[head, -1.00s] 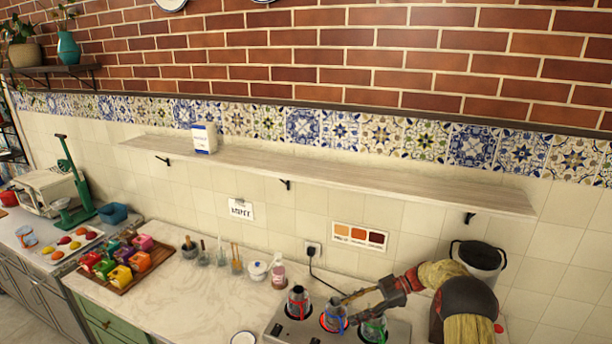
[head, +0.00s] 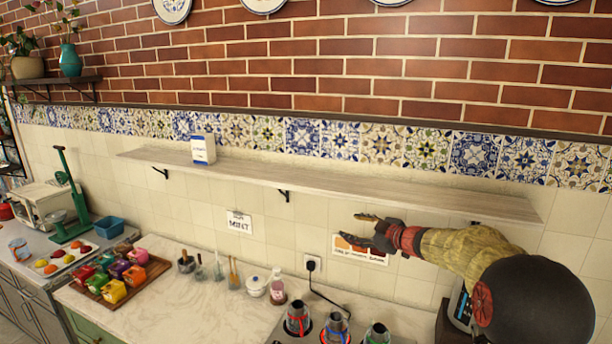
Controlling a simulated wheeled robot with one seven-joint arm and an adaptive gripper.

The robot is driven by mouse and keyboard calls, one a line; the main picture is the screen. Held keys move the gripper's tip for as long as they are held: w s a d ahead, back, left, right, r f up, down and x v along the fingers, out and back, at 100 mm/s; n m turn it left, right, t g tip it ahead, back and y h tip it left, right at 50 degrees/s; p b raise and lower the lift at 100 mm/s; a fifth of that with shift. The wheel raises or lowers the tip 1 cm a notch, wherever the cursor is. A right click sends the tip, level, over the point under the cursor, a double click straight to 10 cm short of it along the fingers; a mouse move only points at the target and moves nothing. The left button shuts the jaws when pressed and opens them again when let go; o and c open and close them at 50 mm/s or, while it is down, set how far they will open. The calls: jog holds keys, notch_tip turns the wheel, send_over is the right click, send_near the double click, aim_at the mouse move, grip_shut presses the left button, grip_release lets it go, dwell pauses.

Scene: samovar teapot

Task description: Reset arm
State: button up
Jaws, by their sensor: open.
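My gripper (head: 368,232) is at the right of the head view, raised in front of the tiled wall below the long shelf. Its two dark fingers are apart and point left, with nothing between them. My arm reaches in from the lower right.
The long shelf (head: 330,183) holds a white-and-blue box (head: 203,149) near its left end. The counter's front middle is clear.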

jog(key=s+d+r+m+t+h+b, duration=0.2)
jog(key=s+d+r+m+t+h, duration=0.1)
jog(key=s+d+r+m+h, duration=0.35)
jog(key=s+d+m+g+h+b, duration=0.1)
jog(key=s+d+m+h, duration=0.1)
jog(key=s, duration=0.6)
jog(key=s+d+m+g+h+b, duration=0.1)
jog(key=s+d+m+h, duration=0.1)
jog(key=s, duration=0.5)
jog(key=s+a+f+m+g+b, duration=0.1)
jog(key=s+a+f+g, duration=0.1)
jog(key=s+f, duration=0.4)
jog(key=s+a+f+m+g+y+b, duration=0.1)
jog(key=s+f, duration=0.5)
jog(key=s, duration=1.1)
jog(key=s+a+f+m+g+y+b, duration=0.1)
jog(key=s+a+f+g+b, duration=0.1)
jog(key=s+a+f+g, duration=0.2)
jog(key=s+f, duration=0.3)
jog(key=s, duration=0.4)
jog(key=shift+s+m+g, duration=0.3)
jog(key=shift+s+m, duration=0.05)
jog(key=shift+s, duration=0.05)
